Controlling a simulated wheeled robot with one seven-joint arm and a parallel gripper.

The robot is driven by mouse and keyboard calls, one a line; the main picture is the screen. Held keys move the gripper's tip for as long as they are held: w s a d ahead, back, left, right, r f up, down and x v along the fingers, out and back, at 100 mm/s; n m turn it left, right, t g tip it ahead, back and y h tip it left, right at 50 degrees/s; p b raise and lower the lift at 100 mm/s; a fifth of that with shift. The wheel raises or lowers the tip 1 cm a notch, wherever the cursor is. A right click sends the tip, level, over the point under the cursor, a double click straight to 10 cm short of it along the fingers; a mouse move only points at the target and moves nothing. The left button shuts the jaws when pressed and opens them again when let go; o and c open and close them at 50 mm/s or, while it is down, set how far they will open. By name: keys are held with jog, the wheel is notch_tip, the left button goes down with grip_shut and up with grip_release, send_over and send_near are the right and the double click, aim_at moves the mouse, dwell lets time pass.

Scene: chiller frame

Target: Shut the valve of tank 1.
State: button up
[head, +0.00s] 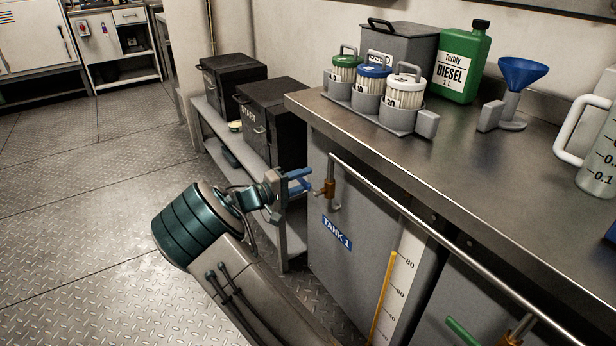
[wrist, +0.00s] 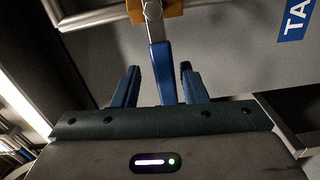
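The tank 1 valve has a brass body (head: 328,188) on the pipe at the upper left of the grey tank front (head: 345,265), which bears a blue TANK 1 label (head: 337,232). In the wrist view, the valve's blue lever (wrist: 161,72) extends from the brass body (wrist: 158,9) toward my gripper. My gripper (head: 298,180) is open, its two dark blue fingers on either side of the lever. Gaps show on both sides, the smaller one toward the right finger. The lever's near end is partly hidden behind my gripper's body.
A metal rail (head: 430,230) runs along the bench front. A second valve with a green lever (head: 462,333) is at the lower right. Filters in a grey rack (head: 385,115), a diesel can (head: 462,65) and a funnel (head: 522,75) stand on the bench. A low shelf (head: 290,228) stands behind my gripper.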

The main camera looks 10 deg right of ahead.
jog(key=p+v, duration=0.3)
jog(key=v, duration=0.9)
jog(key=shift+w+r, duration=0.1)
jog(key=s+d+r+m+g+y+p, duration=0.1)
jog(key=s+d+r+g+y+p, duration=0.25)
jog(key=s+d+r+p, duration=0.45)
jog(key=s+d+r+m+g+y+p, duration=0.1)
jog(key=s+d+r+g+y+p, duration=0.25)
jog(key=r+p, duration=0.4)
jog(key=s+r+t+y+p, duration=0.1)
jog(key=s+r+y+p, duration=0.4)
jog(key=s+r+p, duration=0.4)
jog(key=s+r+m+t+y+p, duration=0.1)
jog(key=s+r+t+y+p, duration=0.1)
jog(key=s+r+y+p, duration=0.3)
jog(key=s+r+p, duration=0.4)
jog(key=s+r, duration=0.4)
jog(key=r, duration=0.5)
jog(key=shift+a+r+t+p, duration=0.2)
jog(key=shift+a+t+p, duration=0.1)
jog(key=shift+w, duration=0.1)
